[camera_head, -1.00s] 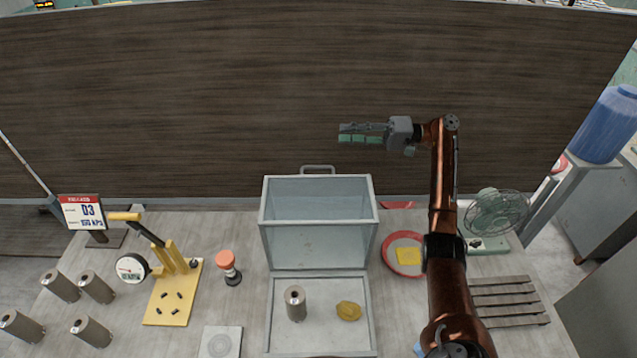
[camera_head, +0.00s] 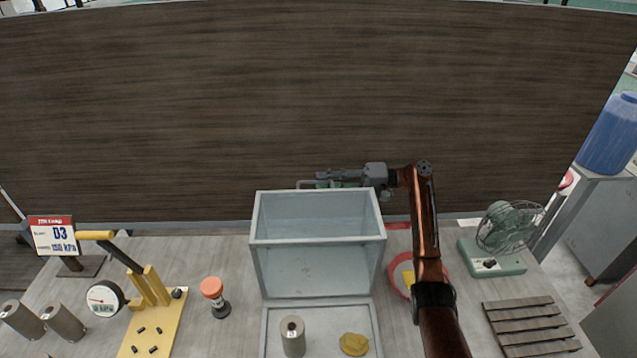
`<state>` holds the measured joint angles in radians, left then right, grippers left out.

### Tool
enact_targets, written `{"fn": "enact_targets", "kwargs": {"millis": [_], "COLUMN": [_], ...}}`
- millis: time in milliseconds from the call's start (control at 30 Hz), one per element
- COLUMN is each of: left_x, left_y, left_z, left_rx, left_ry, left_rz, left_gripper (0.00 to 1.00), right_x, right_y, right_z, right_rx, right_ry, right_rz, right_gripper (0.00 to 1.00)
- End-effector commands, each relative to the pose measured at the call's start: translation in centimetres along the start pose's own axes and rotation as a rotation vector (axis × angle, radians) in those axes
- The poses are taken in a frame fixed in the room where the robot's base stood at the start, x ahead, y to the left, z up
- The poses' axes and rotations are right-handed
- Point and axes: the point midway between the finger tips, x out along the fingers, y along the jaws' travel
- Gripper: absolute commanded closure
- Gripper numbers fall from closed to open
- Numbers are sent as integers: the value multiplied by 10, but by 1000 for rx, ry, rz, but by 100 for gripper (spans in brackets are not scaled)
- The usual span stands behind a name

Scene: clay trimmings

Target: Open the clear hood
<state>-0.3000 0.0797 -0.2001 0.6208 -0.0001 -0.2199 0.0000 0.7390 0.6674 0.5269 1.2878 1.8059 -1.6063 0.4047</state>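The clear hood (camera_head: 316,271), a box with a grey frame and see-through panels, stands tipped up at the back edge of its shallow grey tray (camera_head: 268,330). The tray in front of it is uncovered. The hood's handle (camera_head: 303,184) shows at its top back edge, partly hidden by my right gripper. My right gripper (camera_head: 322,180) is at that handle, just behind the hood's top rim, pointing left. Its fingers are seen edge-on, so I cannot tell whether they are open, shut or touching the handle. My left gripper is not in view.
A metal cylinder (camera_head: 293,337) and a yellow lump (camera_head: 353,344) are in the tray. A yellow press (camera_head: 152,325) and an orange-topped tool (camera_head: 213,290) stand left. A red-rimmed dish (camera_head: 393,279), a green fan (camera_head: 497,262) and a wooden rack (camera_head: 530,325) are right. A dark panel (camera_head: 300,90) rises behind.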

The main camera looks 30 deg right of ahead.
Motion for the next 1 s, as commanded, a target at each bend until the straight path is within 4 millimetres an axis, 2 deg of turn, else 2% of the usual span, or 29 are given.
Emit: {"fn": "enact_targets", "kwargs": {"millis": [200,467,833,1000], "left_x": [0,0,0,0], "left_y": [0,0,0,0], "left_z": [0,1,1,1], "left_rx": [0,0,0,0], "left_ry": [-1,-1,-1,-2], "left_rz": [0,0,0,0], "left_gripper": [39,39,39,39], "right_x": [15,16,16,16], "right_y": [0,0,1,1], "right_z": [0,0,0,0], "right_rx": [1,0,1,1], "right_ry": [0,0,0,0], "right_rz": [1,1,1,1], "right_gripper": [74,75,100,100]}}
